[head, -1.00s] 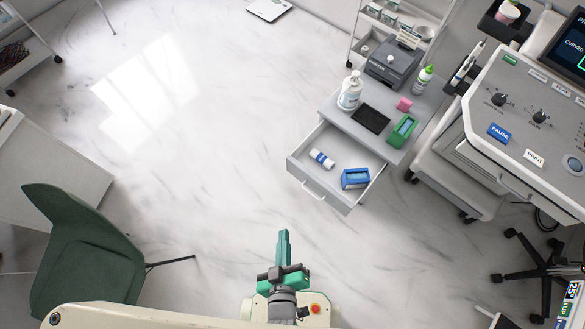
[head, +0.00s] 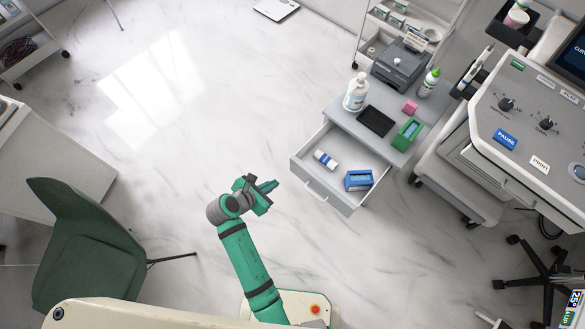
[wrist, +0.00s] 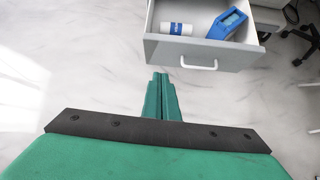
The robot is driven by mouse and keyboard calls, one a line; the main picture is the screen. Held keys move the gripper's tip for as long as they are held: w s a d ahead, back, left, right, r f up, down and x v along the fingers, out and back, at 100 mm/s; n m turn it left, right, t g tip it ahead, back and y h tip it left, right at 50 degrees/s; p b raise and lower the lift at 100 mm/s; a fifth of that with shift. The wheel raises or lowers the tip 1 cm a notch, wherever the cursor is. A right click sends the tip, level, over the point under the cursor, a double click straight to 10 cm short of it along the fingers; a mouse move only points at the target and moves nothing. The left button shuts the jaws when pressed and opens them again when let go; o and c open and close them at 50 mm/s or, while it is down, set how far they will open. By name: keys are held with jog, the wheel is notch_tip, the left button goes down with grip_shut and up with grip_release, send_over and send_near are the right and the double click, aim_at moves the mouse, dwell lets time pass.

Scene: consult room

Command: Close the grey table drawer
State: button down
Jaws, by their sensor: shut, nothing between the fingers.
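The grey table drawer (head: 326,193) is pulled out from the grey table (head: 410,145) in the head view. It holds a small white and blue tube and a blue box. Its white handle (head: 317,191) is on the front panel, and the handle also shows in the wrist view (wrist: 199,66). My gripper (head: 275,185) is shut and empty, to the left of the drawer front and apart from it. In the wrist view its closed fingers (wrist: 160,78) point toward the drawer front (wrist: 215,54), a little left of the handle.
On the table top stand a white pump bottle (head: 356,92), a black pad (head: 375,121), a green box (head: 407,134) and a grey device (head: 399,66). A control console (head: 530,120) is at the right. A green chair (head: 85,245) is at the lower left. The floor before the drawer is clear.

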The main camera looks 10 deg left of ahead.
send_near(299, 167)
notch_tip(299, 167, down, 4)
jog(key=shift+w+d+n, duration=0.15)
jog(key=shift+w+d, duration=0.35)
jog(key=shift+w, duration=0.3)
jog(key=shift+w+d+n, duration=0.15)
jog(key=shift+w+d, duration=0.4)
jog(key=shift+w, duration=0.3)
jog(key=shift+a, duration=0.1)
